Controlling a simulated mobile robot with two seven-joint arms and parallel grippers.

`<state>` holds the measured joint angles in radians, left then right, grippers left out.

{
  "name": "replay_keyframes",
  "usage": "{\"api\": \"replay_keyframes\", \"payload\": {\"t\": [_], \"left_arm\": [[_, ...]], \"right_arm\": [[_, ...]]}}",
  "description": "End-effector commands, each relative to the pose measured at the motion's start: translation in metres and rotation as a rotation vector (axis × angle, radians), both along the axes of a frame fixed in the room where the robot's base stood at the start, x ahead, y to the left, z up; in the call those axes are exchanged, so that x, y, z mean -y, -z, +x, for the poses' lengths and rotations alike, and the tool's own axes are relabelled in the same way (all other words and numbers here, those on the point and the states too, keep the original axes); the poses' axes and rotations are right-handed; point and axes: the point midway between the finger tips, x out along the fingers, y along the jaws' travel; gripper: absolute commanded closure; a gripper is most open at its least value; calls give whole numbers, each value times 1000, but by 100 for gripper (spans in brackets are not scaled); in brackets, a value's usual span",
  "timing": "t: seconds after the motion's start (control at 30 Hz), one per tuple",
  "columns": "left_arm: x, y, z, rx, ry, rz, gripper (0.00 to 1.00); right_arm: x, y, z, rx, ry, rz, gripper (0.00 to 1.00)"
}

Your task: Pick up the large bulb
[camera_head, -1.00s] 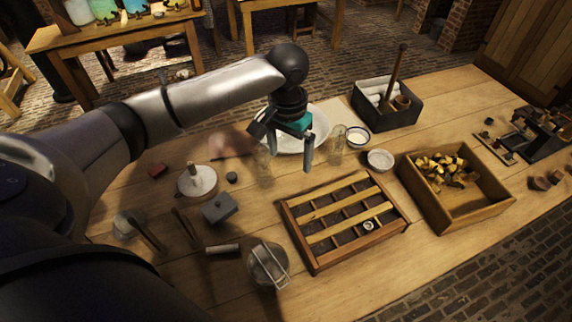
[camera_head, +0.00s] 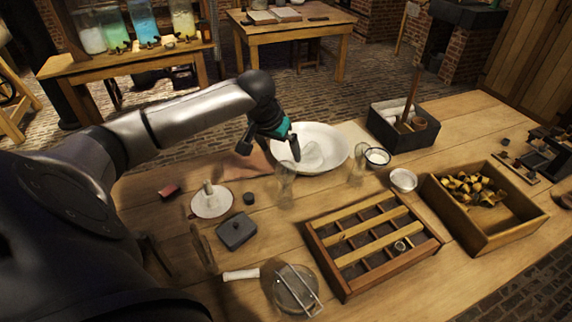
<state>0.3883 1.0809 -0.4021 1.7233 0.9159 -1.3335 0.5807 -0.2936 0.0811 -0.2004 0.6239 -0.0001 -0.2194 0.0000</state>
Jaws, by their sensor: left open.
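My left gripper (camera_head: 269,150) is open and empty, its two fingers spread and pointing down by the left rim of a wide white basin (camera_head: 338,142). A pale, partly see-through lump (camera_head: 312,154) shows in the basin, just right of the nearer finger; it is too blurred to name surely as the large bulb. A clear glass vessel (camera_head: 285,184) stands on the table just below the gripper, and another (camera_head: 357,166) stands right of the basin. My right gripper is not in view.
A slatted wooden tray (camera_head: 320,247) and a wooden box of brassy pieces (camera_head: 447,206) lie in front and to the right. A dark caddy (camera_head: 388,133) stands at the back. A grey block (camera_head: 236,229) and a white disc with a stem (camera_head: 212,204) are at left.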

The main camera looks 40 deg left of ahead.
Motion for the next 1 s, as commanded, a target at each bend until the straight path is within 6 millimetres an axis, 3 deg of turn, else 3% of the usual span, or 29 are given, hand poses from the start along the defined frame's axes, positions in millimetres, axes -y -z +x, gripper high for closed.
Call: {"api": "replay_keyframes", "payload": {"t": [0.1,0.37,0.6,0.97,1.0], "left_arm": [[-1,16,6,0,0,-2,0],[-2,31,14,-1,-1,-2,0],[-6,61,27,-1,-1,-1,0],[-7,68,30,1,1,2,0],[-7,68,30,0,1,1,3]], "right_arm": [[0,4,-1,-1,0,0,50],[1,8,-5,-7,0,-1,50],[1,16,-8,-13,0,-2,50],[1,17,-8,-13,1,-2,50],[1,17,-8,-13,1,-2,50]]}}
